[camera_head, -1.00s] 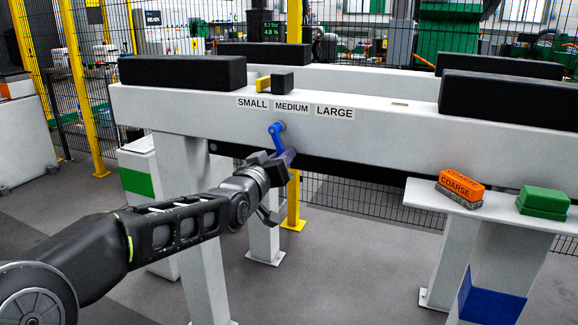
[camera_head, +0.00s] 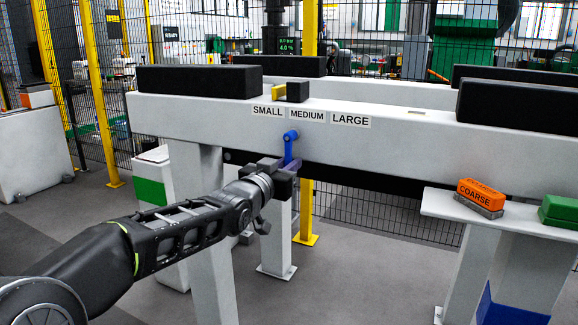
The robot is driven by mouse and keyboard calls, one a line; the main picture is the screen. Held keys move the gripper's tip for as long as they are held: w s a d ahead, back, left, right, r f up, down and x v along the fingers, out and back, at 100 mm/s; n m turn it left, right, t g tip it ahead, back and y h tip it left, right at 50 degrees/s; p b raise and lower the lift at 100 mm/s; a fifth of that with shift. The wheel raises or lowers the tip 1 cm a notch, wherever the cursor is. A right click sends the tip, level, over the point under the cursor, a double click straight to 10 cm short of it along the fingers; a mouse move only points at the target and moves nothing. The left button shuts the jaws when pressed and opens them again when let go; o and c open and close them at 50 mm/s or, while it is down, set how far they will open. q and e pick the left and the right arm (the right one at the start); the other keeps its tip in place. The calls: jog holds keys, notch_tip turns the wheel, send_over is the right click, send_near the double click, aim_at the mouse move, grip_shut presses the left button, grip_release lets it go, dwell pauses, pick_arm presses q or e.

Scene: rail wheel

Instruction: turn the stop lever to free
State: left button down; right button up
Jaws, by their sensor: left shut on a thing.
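The blue stop lever (camera_head: 289,146) is mounted on the front face of the white beam (camera_head: 400,150), below the labels SMALL, MEDIUM and LARGE. Its pivot end is at the top and its handle hangs down, close to vertical. My left gripper (camera_head: 287,168) reaches in from the lower left and is shut on the lower part of the lever. The jaws hide the lever's lower end. My right gripper is not in view.
Black blocks (camera_head: 198,82) sit on the beam. A small yellow piece (camera_head: 279,90) and a black cube (camera_head: 297,91) stand above the labels. At right, a white shelf (camera_head: 440,207) holds an orange COARSE block (camera_head: 481,194) and a green block (camera_head: 560,210). Wire fencing stands behind.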

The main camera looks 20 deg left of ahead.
pick_arm(q)
jog(key=c, duration=1.3)
grip_release()
jog(key=shift+a, duration=0.1)
jog(key=shift+c, duration=0.2)
jog(key=s, duration=0.7)
jog(key=shift+s+a+p, duration=0.25)
jog(key=shift+s+p, duration=0.1)
jog(key=shift+s, duration=0.05)
jog(key=shift+f, duration=0.15)
